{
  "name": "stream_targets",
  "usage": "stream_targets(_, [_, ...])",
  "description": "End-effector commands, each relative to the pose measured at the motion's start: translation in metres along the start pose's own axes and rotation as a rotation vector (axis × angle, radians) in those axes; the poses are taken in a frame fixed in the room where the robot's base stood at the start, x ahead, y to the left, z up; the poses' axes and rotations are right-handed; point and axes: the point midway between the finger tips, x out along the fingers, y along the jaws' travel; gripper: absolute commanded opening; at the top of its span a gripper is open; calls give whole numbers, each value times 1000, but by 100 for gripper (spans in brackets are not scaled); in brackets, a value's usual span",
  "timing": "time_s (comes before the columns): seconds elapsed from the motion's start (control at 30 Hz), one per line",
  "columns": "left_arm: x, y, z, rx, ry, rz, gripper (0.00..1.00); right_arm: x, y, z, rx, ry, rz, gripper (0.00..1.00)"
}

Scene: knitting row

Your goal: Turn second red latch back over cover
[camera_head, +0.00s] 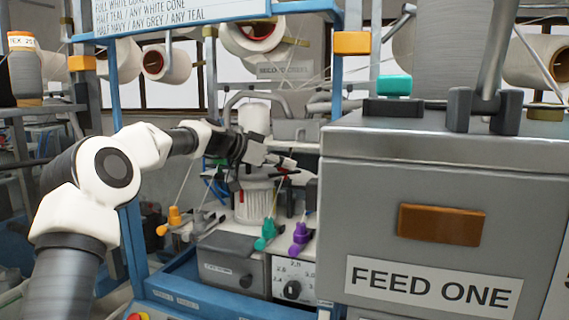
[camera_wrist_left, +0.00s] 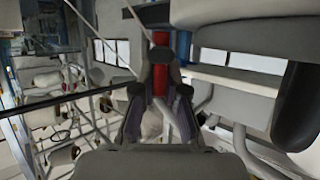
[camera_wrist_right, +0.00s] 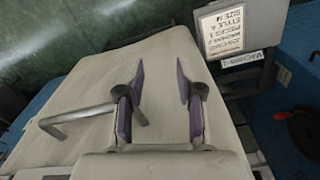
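A small red latch (camera_head: 284,173) shows at my left gripper (camera_head: 276,162) in the head view, above the machine's pale worktop. In the left wrist view red parts (camera_wrist_left: 160,84) show between and just behind the fingers of my left gripper (camera_wrist_left: 160,62). Its fingers come together at the tips and look shut on the red latch, though they partly hide it. Another small red part (camera_head: 241,196) is lower left, by a white ribbed cylinder (camera_head: 256,203). I cannot clearly make out the cover. My right gripper (camera_wrist_right: 161,80) is open and empty above a beige surface.
A large grey box marked FEED ONE (camera_head: 435,205) fills the right of the head view. Orange (camera_head: 174,218), teal (camera_head: 266,234) and purple (camera_head: 300,236) handles stand before the worktop. A grey handle (camera_wrist_right: 75,116) and a label board (camera_wrist_right: 238,36) are near my right gripper.

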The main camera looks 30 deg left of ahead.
Motion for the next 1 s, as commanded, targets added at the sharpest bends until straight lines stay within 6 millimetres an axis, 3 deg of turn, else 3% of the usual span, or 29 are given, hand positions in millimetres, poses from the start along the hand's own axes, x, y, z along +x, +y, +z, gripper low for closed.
stream_targets(0.3, [-1, -1, -4, 42, -2, 107, 0, -24, 0, 0, 0, 0, 0, 36])
stream_targets(0.6, [0, 0, -1, 54, 2, 127, 0, -21, 0, 0, 0, 0, 0, 36])
stream_targets(0.63, [0, 0, -1, 54, 3, 127, 18, -21, 0, 0, 0, 0, 0, 36])
stream_targets(0.7, [0, 0, -1, 54, 2, 127, 36, -21, 0, 0, 0, 0, 0, 36])
stream_targets(1.0, [-2, 0, -1, 53, 2, 127, 36, -21, 0, 0, 0, 0, 0, 36])
